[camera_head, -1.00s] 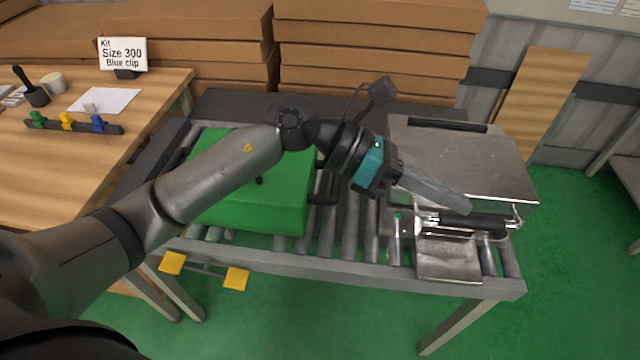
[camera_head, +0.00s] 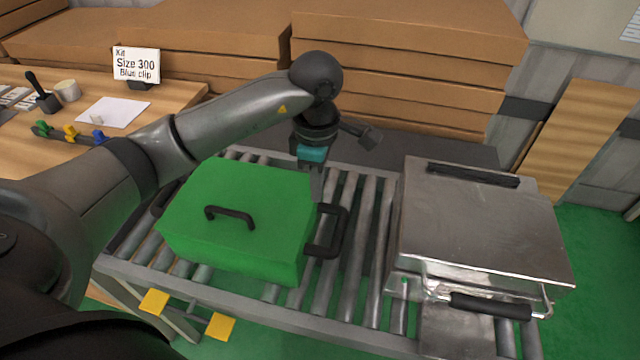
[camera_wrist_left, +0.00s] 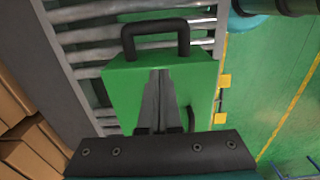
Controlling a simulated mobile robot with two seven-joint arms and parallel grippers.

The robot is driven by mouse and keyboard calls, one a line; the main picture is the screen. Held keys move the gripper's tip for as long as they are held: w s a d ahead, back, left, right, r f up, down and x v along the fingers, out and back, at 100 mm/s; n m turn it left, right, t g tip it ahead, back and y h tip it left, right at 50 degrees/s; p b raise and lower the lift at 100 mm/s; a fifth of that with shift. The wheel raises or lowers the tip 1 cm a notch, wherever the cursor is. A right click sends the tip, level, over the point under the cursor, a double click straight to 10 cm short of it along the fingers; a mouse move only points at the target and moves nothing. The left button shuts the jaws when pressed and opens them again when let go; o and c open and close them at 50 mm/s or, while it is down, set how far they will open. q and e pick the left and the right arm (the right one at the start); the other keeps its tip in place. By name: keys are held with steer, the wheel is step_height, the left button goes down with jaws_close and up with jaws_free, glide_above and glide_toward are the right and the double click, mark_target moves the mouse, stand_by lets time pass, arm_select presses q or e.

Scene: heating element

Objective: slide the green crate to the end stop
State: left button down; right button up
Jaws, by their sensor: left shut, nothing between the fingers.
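The green crate (camera_head: 275,245) sits on the left part of the roller conveyor (camera_head: 375,215). It has a black handle on top (camera_head: 230,213) and a black side handle (camera_head: 335,235) at its right end. My left gripper (camera_head: 316,188) points down at the crate's upper right edge, beside the side handle. Its fingers are shut and empty. In the left wrist view the shut fingers (camera_wrist_left: 160,80) overlap the green crate (camera_wrist_left: 122,95), just short of the black handle. I cannot tell whether they touch the crate. I cannot pick out the end stop. My right gripper is not in view.
A metal box with a lid (camera_head: 475,225) stands on the conveyor to the right, with bare rollers between it and the crate. Yellow tabs (camera_head: 220,327) stick out at the front. A wooden table (camera_head: 60,140) is at left; cardboard boxes (camera_head: 400,65) stand behind.

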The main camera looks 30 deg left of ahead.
arm_select(q)
step_height(320, 180, down, 16)
steer(key=b, duration=0.2)
steer(key=shift+f+b, duration=0.1)
steer(key=shift+b, duration=0.2)
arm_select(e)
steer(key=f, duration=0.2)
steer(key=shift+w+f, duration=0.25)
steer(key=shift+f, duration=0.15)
arm_select(q)
steer(key=s+a, duration=0.1)
steer(key=a, duration=0.4)
steer(key=s+a+b, duration=0.1)
steer(key=a, duration=0.4)
steer(key=s+a+b, duration=0.1)
steer(key=a, duration=0.4)
steer(key=shift+s, duration=0.3)
steer(key=shift+a, duration=0.2)
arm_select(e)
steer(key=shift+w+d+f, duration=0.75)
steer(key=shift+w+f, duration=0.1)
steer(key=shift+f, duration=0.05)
